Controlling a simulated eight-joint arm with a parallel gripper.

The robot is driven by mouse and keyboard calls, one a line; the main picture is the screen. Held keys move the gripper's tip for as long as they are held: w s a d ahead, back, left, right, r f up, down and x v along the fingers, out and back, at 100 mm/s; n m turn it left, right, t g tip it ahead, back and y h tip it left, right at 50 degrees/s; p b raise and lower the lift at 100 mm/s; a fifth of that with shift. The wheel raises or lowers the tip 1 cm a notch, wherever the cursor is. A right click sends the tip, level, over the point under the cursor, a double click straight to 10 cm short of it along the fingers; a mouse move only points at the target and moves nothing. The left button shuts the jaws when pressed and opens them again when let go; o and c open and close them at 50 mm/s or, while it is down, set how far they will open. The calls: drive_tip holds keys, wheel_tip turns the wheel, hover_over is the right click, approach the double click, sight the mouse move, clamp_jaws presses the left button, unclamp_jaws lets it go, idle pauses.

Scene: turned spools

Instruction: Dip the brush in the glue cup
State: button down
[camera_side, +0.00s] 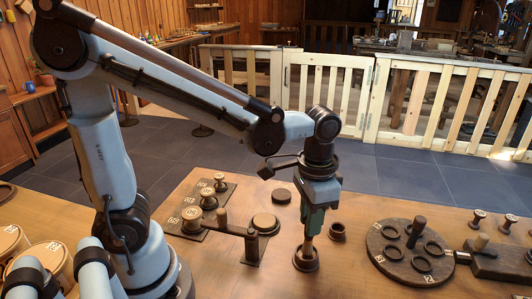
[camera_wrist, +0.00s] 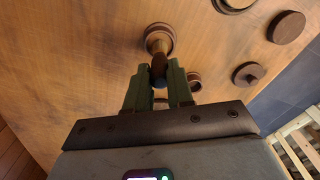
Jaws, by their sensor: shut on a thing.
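My gripper (camera_side: 313,222) points down over the table, its green fingers shut on the upper part of a slim brush (camera_side: 308,244). In the wrist view, my gripper (camera_wrist: 158,82) has the brush's dark end between its fingertips, and its tan stem (camera_wrist: 154,47) runs away from them. The brush stands about upright in a round dark brown holder or cup (camera_side: 306,262); whether its tip touches the bottom is hidden. A small dark cup (camera_side: 337,232) stands just right of and behind it, apart from the brush. Which of the two is the glue cup I cannot tell.
To the left are a wooden post-and-bar stand (camera_side: 238,229) and boards with spools (camera_side: 209,199). To the right, a round board (camera_side: 382,262) carries rings and a peg. The table front right of my gripper is clear.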

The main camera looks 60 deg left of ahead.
drive_tip(key=shift+f, duration=0.4)
idle(1.1)
drive_tip(key=shift+r, duration=0.1)
drive_tip(key=shift+r, duration=3.45)
